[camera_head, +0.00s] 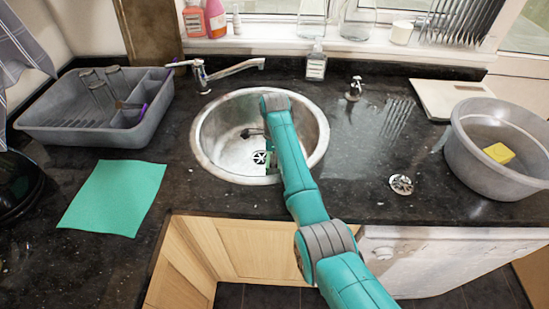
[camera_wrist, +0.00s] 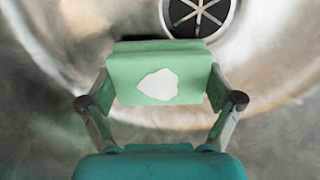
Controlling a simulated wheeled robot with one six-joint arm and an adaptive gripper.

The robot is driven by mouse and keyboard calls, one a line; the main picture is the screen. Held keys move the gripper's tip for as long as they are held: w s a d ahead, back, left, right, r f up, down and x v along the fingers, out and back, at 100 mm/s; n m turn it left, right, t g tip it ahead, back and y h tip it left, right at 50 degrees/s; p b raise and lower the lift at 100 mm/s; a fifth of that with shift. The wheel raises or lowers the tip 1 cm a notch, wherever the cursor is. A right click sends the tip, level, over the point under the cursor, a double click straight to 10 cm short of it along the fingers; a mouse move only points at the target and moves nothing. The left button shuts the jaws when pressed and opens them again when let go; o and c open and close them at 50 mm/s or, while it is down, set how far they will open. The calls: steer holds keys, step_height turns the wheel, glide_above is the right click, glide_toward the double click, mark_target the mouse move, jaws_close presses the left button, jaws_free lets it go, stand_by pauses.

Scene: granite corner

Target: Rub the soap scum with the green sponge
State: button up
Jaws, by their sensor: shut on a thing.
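The green sponge (camera_wrist: 130,65) is gripped between the two fingers of my gripper (camera_wrist: 160,92) in the wrist view. An irregular white patch (camera_wrist: 158,85) shows on the sponge's near face; I cannot tell whether it is soap scum. In the head view my arm reaches into the round steel sink (camera_head: 222,150), and a sliver of green shows at the gripper beside the drain. The sink's drain (camera_wrist: 199,14) is just beyond the sponge in the wrist view. I cannot tell whether the sponge touches the basin. My arm hides part of the basin, and no separate scum stands out clearly.
The sink rim and tap (camera_head: 203,76) surround my reach. A grey dish rack (camera_head: 60,133) and a green cloth (camera_head: 115,197) lie left. A grey tub (camera_head: 480,172) with a yellow sponge (camera_head: 499,153) stands right. A soap bottle (camera_head: 316,66) stands behind the sink.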

steer(key=shift+f, duration=0.6)
steer(key=shift+d, duration=0.1)
steer(key=shift+d+r, duration=0.1)
steer(key=shift+d, duration=1.3)
steer(key=shift+d+f, duration=0.2)
steer(key=shift+d, duration=2.75)
steer(key=shift+w+d+r, duration=0.1)
steer(key=shift+w+d, duration=0.05)
steer(key=shift+w, duration=0.9)
steer(key=shift+s+a, duration=0.1)
steer(key=shift+a, duration=4.55)
steer(key=shift+w, duration=1.1)
steer(key=shift+d, duration=4.5)
